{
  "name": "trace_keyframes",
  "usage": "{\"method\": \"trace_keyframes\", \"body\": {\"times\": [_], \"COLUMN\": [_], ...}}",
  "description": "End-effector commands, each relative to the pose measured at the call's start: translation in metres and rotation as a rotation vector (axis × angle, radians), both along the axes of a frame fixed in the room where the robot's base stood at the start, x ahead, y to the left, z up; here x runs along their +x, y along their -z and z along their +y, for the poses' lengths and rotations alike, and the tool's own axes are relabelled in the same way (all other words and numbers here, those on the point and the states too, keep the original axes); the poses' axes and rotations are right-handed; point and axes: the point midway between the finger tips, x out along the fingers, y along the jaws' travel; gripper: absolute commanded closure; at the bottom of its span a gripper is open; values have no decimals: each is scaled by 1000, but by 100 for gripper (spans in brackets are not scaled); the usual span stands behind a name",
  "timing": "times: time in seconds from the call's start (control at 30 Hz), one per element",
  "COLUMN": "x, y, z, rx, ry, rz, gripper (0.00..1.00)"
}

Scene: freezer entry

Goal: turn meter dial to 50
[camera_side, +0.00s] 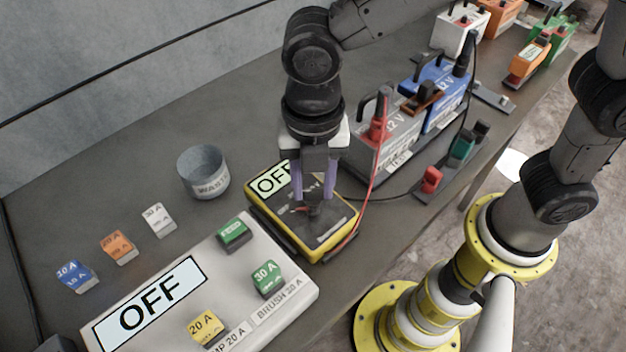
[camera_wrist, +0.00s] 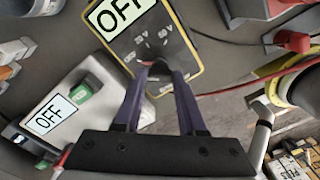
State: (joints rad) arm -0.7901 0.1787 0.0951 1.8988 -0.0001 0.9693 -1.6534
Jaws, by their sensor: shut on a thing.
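The yellow and black meter (camera_side: 335,236) lies on the bench, and its display (camera_side: 270,180) reads OFF. It also shows at the top of the wrist view (camera_wrist: 185,50), with OFF on its display (camera_wrist: 118,14). My gripper (camera_side: 314,200) points down over the meter's face. Its purple fingers (camera_wrist: 160,78) are shut on the small dark dial (camera_wrist: 160,70) in the middle of the face. The fingers hide most of the dial, so where its pointer sits is hard to tell.
A white panel (camera_side: 245,335) with an OFF display and coloured fuse blocks stands in front. A grey waste cup (camera_side: 203,172) is at the left. Batteries (camera_side: 385,150) stand behind on the right. A red cable (camera_side: 377,170) runs close to the meter's right side.

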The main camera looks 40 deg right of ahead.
Motion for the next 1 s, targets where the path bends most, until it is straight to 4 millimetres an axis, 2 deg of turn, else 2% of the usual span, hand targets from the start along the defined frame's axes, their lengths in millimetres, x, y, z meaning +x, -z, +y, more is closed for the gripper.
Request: {"method": "trace_keyframes", "body": {"times": [0.47, 1.0], "x": [0, 0], "y": [-1, -1], "z": [0, 0], "rx": [2, 1], "ry": [77, 536], "rz": [-1, -1], "gripper": [100, 100]}}
